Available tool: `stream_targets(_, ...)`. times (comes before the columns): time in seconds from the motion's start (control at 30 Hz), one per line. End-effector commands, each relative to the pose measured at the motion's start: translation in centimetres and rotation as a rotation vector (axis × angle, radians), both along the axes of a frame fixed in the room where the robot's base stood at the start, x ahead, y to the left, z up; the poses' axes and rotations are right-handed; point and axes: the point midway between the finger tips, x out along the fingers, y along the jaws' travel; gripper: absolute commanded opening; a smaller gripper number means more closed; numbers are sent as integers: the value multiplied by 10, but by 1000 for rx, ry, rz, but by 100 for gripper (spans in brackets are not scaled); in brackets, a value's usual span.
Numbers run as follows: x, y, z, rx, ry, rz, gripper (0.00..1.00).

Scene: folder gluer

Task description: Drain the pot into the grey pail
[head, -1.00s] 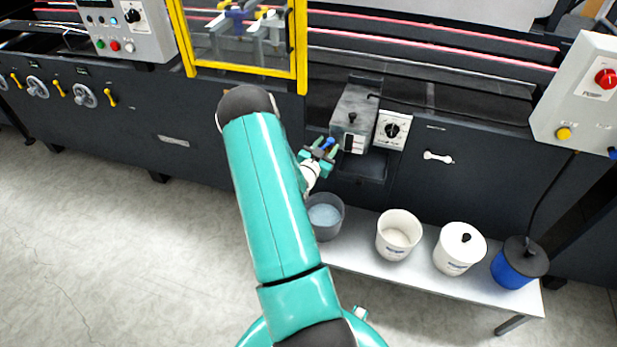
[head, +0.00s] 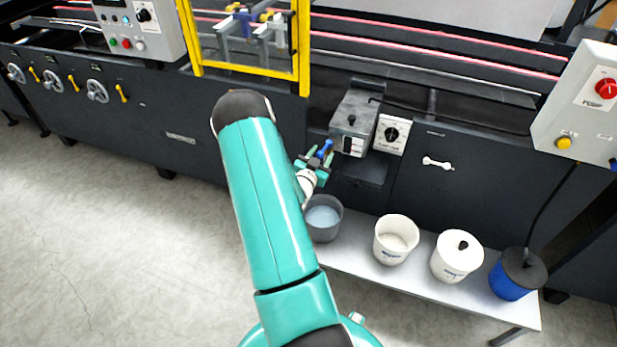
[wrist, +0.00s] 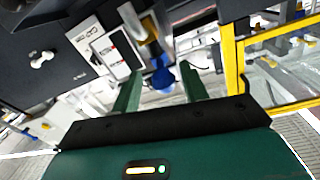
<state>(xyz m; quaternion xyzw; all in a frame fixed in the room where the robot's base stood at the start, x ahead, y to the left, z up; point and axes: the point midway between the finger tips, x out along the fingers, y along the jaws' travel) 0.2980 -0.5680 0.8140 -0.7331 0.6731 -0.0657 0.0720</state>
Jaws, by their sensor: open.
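The glue pot (head: 352,122) is a grey metal box with a black knob on its lid, mounted on the machine's dark front. A blue valve handle (head: 325,147) is at its lower left; it also shows in the wrist view (wrist: 160,73) by a brass-coloured fitting (wrist: 148,28). My gripper (head: 320,156) is open, its two green fingers on either side of the blue handle in the picture. I cannot tell whether the fingers touch it. The grey pail (head: 325,234) stands below the gripper on the low bench, with pale bluish contents, partly hidden by my arm.
On the low bench (head: 345,258), right of the pail, stand an open white bucket (head: 393,250), a lidded white bucket (head: 455,265) and a blue bucket with a dark lid (head: 510,282). A dial box (head: 391,134) adjoins the pot. A yellow-framed guard (head: 250,73) stands upper left.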

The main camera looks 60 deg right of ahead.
Motion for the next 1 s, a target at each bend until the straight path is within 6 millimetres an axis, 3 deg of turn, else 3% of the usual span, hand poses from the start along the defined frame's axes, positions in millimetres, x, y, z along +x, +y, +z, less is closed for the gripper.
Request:
stream_targets(0.5,-7,88,1,0,1,3,44)
stream_targets(0.7,-9,102,1,0,1,2,44)
stream_targets(0.97,-10,103,1,-1,1,2,44)
stream_targets(1.0,-10,102,1,0,1,1,36)
